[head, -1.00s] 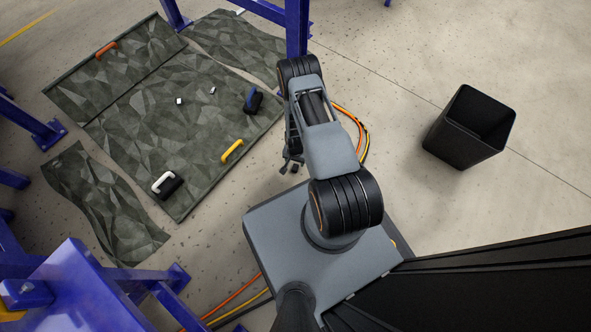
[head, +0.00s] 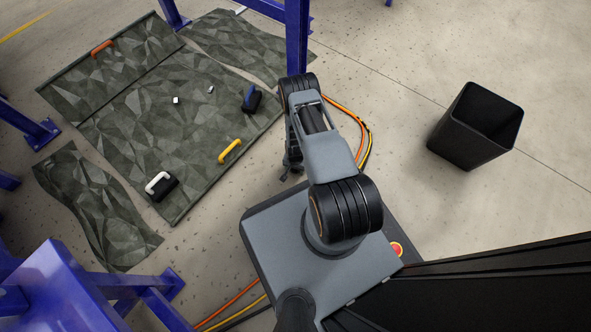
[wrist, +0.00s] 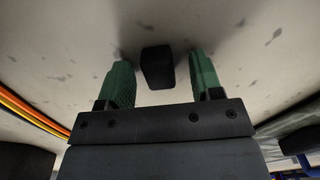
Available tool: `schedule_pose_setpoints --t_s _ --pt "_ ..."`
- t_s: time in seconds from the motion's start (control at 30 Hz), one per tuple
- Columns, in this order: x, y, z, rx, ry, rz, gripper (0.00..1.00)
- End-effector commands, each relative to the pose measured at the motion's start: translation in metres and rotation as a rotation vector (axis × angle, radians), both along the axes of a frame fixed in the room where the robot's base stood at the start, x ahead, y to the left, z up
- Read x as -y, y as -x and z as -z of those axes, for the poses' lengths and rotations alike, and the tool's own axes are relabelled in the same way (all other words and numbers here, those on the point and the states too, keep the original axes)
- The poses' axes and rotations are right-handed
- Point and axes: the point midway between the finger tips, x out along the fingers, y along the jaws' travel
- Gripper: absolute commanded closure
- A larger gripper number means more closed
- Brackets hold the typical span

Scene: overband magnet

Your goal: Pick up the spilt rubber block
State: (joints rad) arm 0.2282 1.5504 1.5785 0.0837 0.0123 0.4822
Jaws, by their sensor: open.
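The rubber block (wrist: 157,67) is a small black block on the pale floor in the wrist view. It lies between and slightly beyond the two green fingers of my gripper (wrist: 160,72), with a gap on each side. My gripper is open and holds nothing. In the head view my gripper (head: 290,172) hangs low near the floor, just past the front of my base. The block cannot be made out there, as the gripper and arm cover that spot.
Dark crumpled mats (head: 150,110) with white (head: 160,185), yellow (head: 230,151), blue (head: 251,98) and orange (head: 102,49) handles lie at left. Blue steel posts (head: 297,40) stand around. Orange cables (head: 358,125) run beside my arm. A black bin (head: 475,130) stands right on clear floor.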

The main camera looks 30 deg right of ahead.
Motion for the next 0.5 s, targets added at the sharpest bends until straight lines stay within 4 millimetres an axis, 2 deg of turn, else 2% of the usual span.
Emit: schedule_pose_setpoints --t_s 0.1,0.5 --pt "0.0000 0.0000 -0.0011 0.000 0.000 0.000 0.40" --pt "-0.0001 0.0002 -0.0012 0.000 0.000 -0.001 0.79"
